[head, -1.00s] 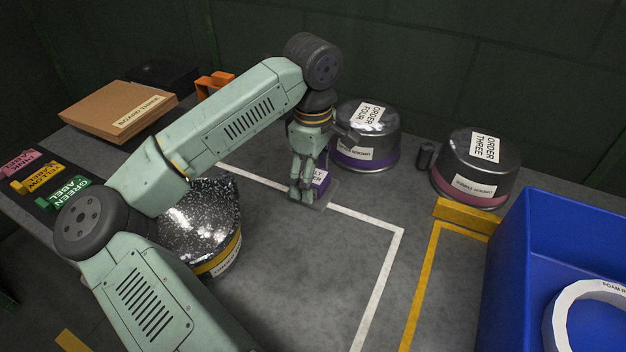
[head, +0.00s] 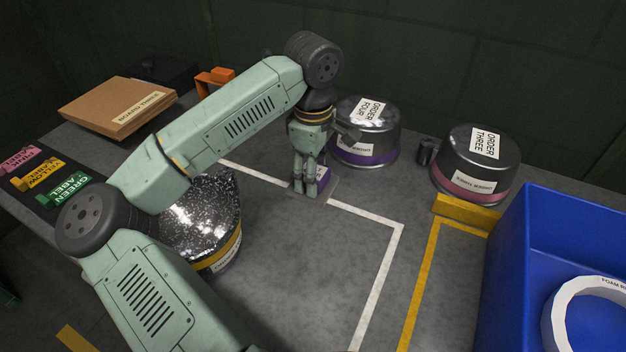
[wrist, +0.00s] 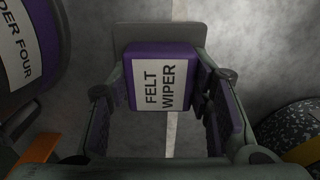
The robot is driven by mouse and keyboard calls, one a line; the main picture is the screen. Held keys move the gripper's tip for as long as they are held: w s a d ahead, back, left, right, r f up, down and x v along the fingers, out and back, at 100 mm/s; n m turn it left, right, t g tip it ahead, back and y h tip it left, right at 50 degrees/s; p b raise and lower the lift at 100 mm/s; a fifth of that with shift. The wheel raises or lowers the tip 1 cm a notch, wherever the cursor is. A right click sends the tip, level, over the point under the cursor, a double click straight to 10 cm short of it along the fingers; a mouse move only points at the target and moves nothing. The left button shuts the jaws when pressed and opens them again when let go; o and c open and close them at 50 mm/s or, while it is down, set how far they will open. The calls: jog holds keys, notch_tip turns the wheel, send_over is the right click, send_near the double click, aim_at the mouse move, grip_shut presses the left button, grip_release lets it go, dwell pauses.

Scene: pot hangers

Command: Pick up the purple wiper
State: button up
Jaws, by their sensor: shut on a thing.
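The purple wiper (wrist: 160,80) has a white label reading FELT WIPER and sits between my gripper's fingers in the wrist view. In the head view the wiper (head: 322,178) shows as a small purple and white patch, mostly hidden behind the fingers. My gripper (head: 306,188) points down at the white line on the table and is shut on the wiper. The fingers also show on both sides of it in the wrist view (wrist: 165,115). A grey flat plate (wrist: 160,36) shows beyond the wiper. I cannot tell whether the wiper touches the table.
The ORDER FOUR pot (head: 366,135) with a purple band stands close behind my gripper. The ORDER THREE pot (head: 473,165) and blue bin (head: 545,215) are at the right. A speckled pot (head: 203,225) with a yellow band is at the left. The front middle table is clear.

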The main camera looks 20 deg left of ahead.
jog(key=shift+c, duration=0.4)
jog(key=shift+r, duration=0.15)
jog(key=shift+r, duration=0.3)
jog(key=shift+s+r+b, duration=0.25)
jog(key=shift+r+b, duration=0.25)
jog(key=shift+r, duration=0.1)
jog(key=shift+s+r+b, duration=0.2)
jog(key=shift+r+b, duration=0.25)
jog(key=shift+r, duration=0.15)
jog(key=s+d+b, duration=0.1)
jog(key=s, duration=0.4)
jog(key=s+d+r+b, duration=0.1)
jog(key=s, duration=0.3)
jog(key=s+d+b, duration=0.1)
jog(key=s+d, duration=0.1)
jog(key=s, duration=0.3)
jog(key=shift+s+r+b, duration=0.3)
jog(key=shift+r+b, duration=0.05)
jog(key=o, duration=0.6)
jog(key=c, duration=0.8)
